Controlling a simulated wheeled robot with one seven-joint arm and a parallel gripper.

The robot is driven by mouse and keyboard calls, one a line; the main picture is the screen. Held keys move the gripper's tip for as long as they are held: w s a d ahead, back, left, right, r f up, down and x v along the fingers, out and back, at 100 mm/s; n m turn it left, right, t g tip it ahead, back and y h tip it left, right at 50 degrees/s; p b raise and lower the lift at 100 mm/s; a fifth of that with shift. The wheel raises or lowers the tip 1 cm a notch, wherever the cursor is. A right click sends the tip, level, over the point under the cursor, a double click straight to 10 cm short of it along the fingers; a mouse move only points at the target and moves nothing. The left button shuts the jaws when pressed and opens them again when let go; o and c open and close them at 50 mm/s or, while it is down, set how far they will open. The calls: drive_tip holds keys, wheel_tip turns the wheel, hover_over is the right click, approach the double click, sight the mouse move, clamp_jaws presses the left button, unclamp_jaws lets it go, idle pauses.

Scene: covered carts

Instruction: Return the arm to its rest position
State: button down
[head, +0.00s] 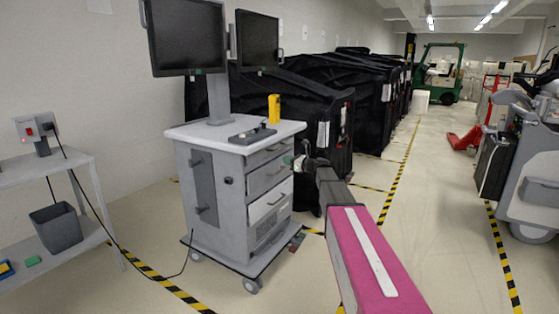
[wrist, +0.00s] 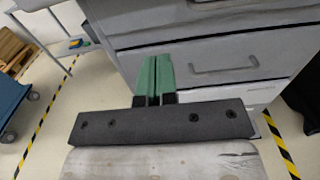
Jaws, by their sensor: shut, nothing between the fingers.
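My gripper (wrist: 154,78) shows in the wrist view with its two green fingers together and nothing between them. In the head view my gripper (head: 290,161) is small, at the far end of my stretched-out arm, by the right side of the grey drawer cart (head: 216,205). In the wrist view the drawer front (wrist: 228,60) of that cart fills the area ahead of the fingers. I cannot tell whether the fingertips touch it. The cart's drawers look shut.
Two monitors (head: 187,36) rise from the cart, with a yellow device (head: 274,109) on its top. A shelf table (head: 50,172) stands at left. Black covered carts (head: 300,108) stand behind. The aisle floor (head: 430,190) at right is mostly clear up to a grey machine (head: 535,170).

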drive_tip(key=s+a+f+n+g+h, duration=0.2)
drive_tip(key=s+f+n+g+h, duration=0.5)
drive_tip(key=s+f+n, duration=1.1)
drive_tip(key=s+d+f+n+g+h, duration=0.1)
drive_tip(key=s+d+f+n+h, duration=0.1)
drive_tip(key=s, duration=0.6)
drive_tip(key=s+d+f+n+g+h, duration=0.1)
drive_tip(key=s+d+f+n+h, duration=0.1)
drive_tip(key=s, duration=0.6)
drive_tip(key=s+d+f+n+g+h, duration=0.1)
drive_tip(key=s+d+f+n+h, duration=0.2)
drive_tip(key=s+f, duration=0.2)
drive_tip(key=s, duration=0.3)
drive_tip(key=shift+s+d+f+g+h, duration=0.2)
drive_tip(key=shift+s+d+g+h, duration=0.1)
drive_tip(key=shift+s+d, duration=0.1)
